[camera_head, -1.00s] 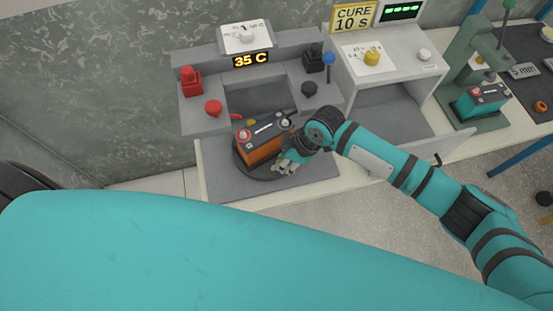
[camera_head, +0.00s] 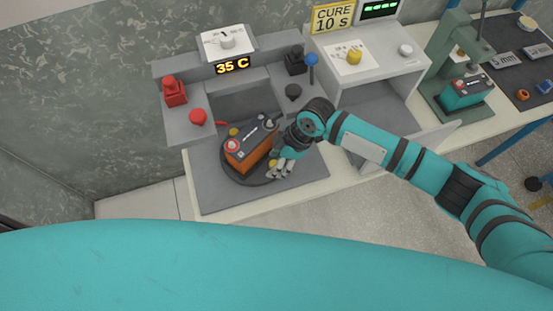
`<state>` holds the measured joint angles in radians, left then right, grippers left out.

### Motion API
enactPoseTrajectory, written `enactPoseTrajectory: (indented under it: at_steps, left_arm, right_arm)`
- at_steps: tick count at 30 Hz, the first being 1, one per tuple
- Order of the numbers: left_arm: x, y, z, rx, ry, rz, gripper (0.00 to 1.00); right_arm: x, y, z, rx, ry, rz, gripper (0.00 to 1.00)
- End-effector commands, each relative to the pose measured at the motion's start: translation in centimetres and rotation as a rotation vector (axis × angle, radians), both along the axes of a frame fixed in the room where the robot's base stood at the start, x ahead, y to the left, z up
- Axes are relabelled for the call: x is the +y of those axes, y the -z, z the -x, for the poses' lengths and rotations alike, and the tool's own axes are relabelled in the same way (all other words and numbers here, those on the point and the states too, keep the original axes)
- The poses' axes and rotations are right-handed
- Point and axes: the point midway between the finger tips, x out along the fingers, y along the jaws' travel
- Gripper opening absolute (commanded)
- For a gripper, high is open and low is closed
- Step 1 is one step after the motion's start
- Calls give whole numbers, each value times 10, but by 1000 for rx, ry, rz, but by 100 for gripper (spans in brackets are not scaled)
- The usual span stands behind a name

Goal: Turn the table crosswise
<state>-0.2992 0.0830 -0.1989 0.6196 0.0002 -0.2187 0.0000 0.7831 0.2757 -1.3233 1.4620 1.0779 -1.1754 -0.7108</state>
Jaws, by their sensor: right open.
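The table is a dark round turntable (camera_head: 232,171) on a grey plate in front of the 35 C station. An orange battery (camera_head: 247,155) with a dark top stands on it, lying diagonally, its red terminal at the near left end. A yellow knob (camera_head: 233,131) shows behind the battery and another yellow knob (camera_head: 271,163) at its right side, near my fingers. My right gripper (camera_head: 284,168) is open, pointing down at the turntable's right edge beside the battery. Whether its fingers touch the knob cannot be told. My left gripper is not in view.
A green press (camera_head: 455,75) holds a teal battery (camera_head: 465,93).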

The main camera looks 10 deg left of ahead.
Motion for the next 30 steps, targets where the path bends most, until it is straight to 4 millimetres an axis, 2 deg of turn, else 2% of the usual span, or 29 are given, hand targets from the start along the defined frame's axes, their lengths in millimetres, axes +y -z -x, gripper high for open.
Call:
enactPoseTrajectory:
  at_steps: [5,15,18,24,30]
  left_arm:
    - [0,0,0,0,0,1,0]
    - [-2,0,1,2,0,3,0]
    - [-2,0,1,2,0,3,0]
    - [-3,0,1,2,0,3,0]
    - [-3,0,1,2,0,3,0]
  right_arm:
    - [-7,-16,-2,-2,-1,-2,49]
    - [-34,-82,-8,-4,2,-1,49]
    - [-40,-95,-9,-3,1,-1,49]
    - [-45,-109,-10,-1,0,0,49]
    - [-45,-111,-10,-1,1,0,49]
